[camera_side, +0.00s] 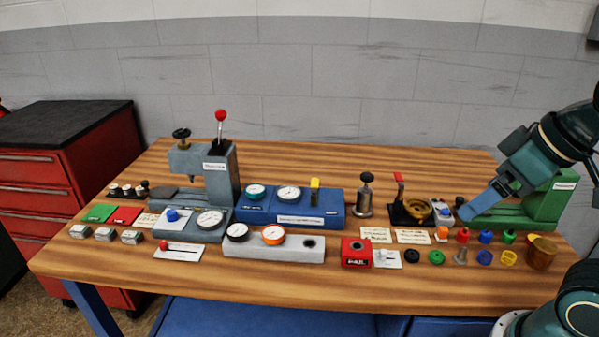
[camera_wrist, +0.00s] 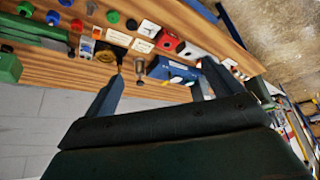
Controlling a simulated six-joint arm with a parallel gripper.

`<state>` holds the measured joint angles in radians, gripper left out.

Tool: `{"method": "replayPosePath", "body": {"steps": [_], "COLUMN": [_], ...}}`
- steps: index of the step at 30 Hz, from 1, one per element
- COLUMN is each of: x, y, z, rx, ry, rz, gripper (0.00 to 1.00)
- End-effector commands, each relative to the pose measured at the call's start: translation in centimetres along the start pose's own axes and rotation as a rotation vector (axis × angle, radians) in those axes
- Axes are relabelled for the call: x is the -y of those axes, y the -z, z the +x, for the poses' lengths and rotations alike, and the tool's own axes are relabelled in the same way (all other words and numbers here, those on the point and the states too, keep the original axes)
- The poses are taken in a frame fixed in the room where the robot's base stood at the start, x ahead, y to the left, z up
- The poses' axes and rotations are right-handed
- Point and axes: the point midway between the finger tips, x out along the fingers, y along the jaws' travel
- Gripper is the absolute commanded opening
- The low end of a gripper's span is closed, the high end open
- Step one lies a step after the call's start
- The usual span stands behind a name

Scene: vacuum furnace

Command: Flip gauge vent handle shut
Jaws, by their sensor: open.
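A blue gauge box (camera_side: 335,214) with two round white-faced gauges (camera_side: 288,193) stands in the middle of the bench. A yellow handle (camera_side: 315,190) stands upright on its right part; it looks like the vent handle, but its label is too small to read. The blue box also shows in the wrist view (camera_wrist: 172,70), where I cannot make out the handle clearly. My gripper (camera_side: 465,212) is well to the right of the box, in front of a green machine. In the wrist view my gripper (camera_wrist: 162,70) has its two fingers apart with nothing held between them.
A black base with a red lever (camera_side: 398,180), a brass bowl (camera_side: 417,207) and a metal cylinder (camera_side: 365,195) stand between the box and my gripper. A grey press with a red-knobbed lever (camera_side: 220,118) stands left. A grey gauge block (camera_side: 300,247) and several coloured caps lie in front.

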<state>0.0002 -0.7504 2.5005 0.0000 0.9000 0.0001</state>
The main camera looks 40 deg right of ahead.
Motion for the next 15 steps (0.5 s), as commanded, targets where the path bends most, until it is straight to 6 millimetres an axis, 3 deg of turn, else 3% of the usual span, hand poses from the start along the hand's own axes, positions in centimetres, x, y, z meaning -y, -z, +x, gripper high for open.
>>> {"method": "replayPosePath", "body": {"steps": [1, 12, 14, 15], "x": [0.0, 0.2, 0.3, 0.4], "y": [0.0, 1.8, 2.5, 3.1], "z": [0.0, -0.2, -0.2, -0.2], "rx": [0.0, 0.008, 0.013, 0.015], "ry": [0.0, 0.008, 0.012, 0.015], "rz": [0.0, -0.024, -0.035, -0.043], "gripper": [0.86, 0.13, 0.01, 0.0]}}
